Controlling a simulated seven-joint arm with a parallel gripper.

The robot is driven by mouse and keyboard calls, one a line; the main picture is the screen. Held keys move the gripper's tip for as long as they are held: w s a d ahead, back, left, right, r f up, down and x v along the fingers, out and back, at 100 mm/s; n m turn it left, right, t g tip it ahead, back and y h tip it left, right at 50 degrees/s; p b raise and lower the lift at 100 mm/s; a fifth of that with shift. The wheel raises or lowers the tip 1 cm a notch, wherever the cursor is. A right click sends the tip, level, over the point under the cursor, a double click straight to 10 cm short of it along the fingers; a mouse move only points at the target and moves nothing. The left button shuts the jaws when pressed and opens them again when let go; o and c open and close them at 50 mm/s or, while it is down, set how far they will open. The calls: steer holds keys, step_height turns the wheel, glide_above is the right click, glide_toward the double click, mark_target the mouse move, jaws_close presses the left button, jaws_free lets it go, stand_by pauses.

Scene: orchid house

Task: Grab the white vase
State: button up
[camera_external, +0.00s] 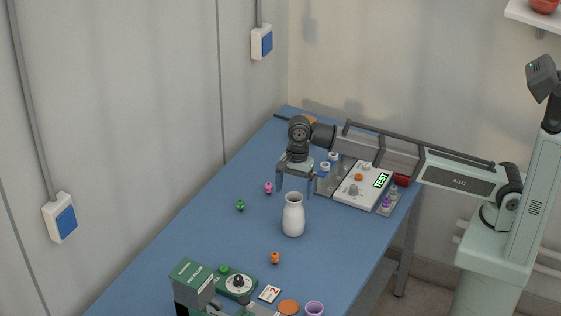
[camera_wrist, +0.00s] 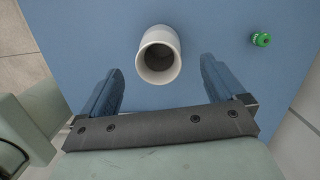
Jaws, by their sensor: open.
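The white vase (camera_external: 293,219) stands upright on the blue table in the external view. In the wrist view the vase (camera_wrist: 148,70) shows from above, with its round dark mouth facing the camera. My gripper (camera_external: 293,192) is open and points down over the vase's neck. In the wrist view my gripper (camera_wrist: 165,80) has its two blue fingers apart. The vase's mouth lies between and slightly beyond the fingertips. I see no clear contact, and how far the fingers reach below the rim I cannot tell.
Small figures stand nearby: green (camera_external: 240,205), pink (camera_external: 268,187) and orange (camera_external: 275,258). The green one also shows in the wrist view (camera_wrist: 261,39). A white panel (camera_external: 357,186) with a TEST display lies right of the vase. A green box (camera_external: 193,284) stands at the front.

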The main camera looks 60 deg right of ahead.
mark_target(294, 203)
steer(key=shift+s+a+f, duration=0.1)
steer(key=shift+a+f, duration=0.05)
steer(key=shift+f, duration=0.8)
steer(key=shift+a+f, duration=0.2)
steer(key=shift+f, duration=0.8)
steer(key=shift+s+a+f, duration=0.1)
steer(key=shift+a+f, duration=0.05)
steer(key=shift+f, duration=0.8)
steer(key=shift+w, duration=0.1)
steer(key=shift+c, duration=0.3)
jaws_close()
steer(key=shift+r, duration=0.15)
